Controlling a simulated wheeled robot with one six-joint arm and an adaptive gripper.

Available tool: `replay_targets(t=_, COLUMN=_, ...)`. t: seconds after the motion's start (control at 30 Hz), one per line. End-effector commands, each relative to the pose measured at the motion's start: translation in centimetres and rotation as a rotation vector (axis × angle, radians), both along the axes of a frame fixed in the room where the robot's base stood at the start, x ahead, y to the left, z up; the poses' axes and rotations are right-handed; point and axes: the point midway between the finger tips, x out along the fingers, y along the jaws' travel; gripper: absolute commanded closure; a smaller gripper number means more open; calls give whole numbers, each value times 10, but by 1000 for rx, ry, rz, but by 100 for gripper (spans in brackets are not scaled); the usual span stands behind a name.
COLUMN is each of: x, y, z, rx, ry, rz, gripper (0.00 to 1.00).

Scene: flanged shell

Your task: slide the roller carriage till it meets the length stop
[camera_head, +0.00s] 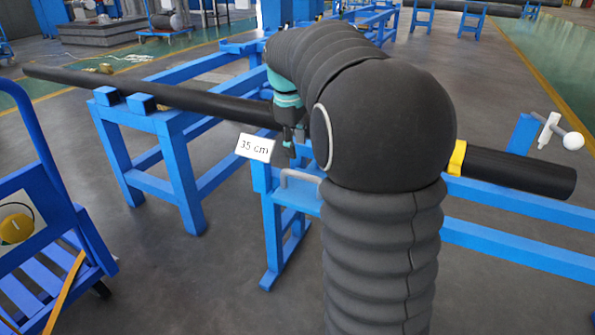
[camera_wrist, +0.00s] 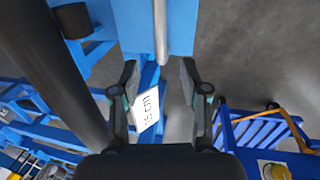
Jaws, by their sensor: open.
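The roller carriage has a blue top plate (camera_head: 307,199) with a grey handle (camera_head: 299,175), beneath the long dark pipe (camera_head: 200,102). In the wrist view the handle (camera_wrist: 160,32) runs down from the top edge across the blue plate (camera_wrist: 128,28). My gripper (camera_head: 288,145) is open above the handle; in the wrist view its fingertips (camera_wrist: 159,70) stand either side of the handle's near end, not closed on it. A white sign (camera_head: 255,148) reads 35 cm. My arm hides the pipe's middle and part of the carriage. I cannot tell which part is the length stop.
A yellow band (camera_head: 457,158) circles the pipe near its right end. A white lever with a ball (camera_head: 572,141) stands beside a blue post (camera_head: 522,133) at right. A blue cart (camera_head: 45,225) stands at left. The blue stand (camera_head: 180,180) carries the pipe; grey floor is open in front.

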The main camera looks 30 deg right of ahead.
Motion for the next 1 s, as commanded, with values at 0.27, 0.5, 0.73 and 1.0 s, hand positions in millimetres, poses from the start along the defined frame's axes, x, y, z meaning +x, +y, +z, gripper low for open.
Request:
replay_targets(t=0.27, x=6, y=-8, z=-53, rx=1, ry=3, rz=-1, gripper=55)
replay_targets(t=0.5, x=9, y=-13, z=-82, rx=1, ry=2, rz=-1, gripper=55)
replay_targets(t=0.73, x=11, y=-14, z=-91, rx=0, ry=0, rz=-2, gripper=55)
replay_targets(t=1.0, x=11, y=-14, z=-91, rx=0, ry=0, rz=-2, gripper=67)
